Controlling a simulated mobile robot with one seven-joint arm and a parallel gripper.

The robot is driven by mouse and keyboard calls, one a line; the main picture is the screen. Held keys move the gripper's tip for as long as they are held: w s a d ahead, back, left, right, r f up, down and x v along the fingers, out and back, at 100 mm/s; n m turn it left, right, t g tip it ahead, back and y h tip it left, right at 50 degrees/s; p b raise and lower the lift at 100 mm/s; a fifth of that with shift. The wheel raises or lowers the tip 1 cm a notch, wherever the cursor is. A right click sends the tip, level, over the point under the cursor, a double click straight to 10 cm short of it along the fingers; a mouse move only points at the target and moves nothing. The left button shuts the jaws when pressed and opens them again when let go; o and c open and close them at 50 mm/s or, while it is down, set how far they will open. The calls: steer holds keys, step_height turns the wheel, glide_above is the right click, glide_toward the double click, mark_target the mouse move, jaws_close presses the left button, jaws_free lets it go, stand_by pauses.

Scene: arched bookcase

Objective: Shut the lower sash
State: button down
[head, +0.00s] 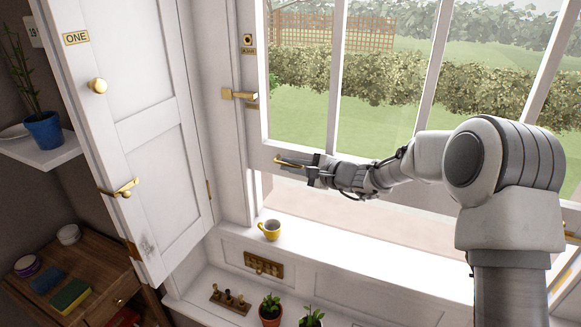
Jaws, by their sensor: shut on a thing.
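The lower sash (258,157) is a white-framed window with tall panes. Its bottom rail is raised, and an open gap shows between it and the white sill (335,262). My gripper (288,162) is at the left part of the bottom rail. It is shut on a brass sash lift (281,160) fixed there. The right part of the rail is hidden behind my arm.
A white shutter door (140,130) stands open at the left. Brass latch (238,94) is on the frame. Potted plants (270,310) stand below the sill.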

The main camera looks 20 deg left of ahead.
step_height(320, 180, down, 18)
steer(key=b, duration=1.7)
steer(key=shift+f, duration=0.2)
steer(key=shift+d, duration=0.1)
steer(key=c, duration=1.2)
jaws_free()
steer(key=shift+r, duration=0.1)
steer(key=shift+r, duration=0.1)
steer(key=p+v, duration=0.3)
steer(key=v, duration=1.4)
steer(key=shift+s, duration=0.2)
steer(key=shift+d, duration=0.15)
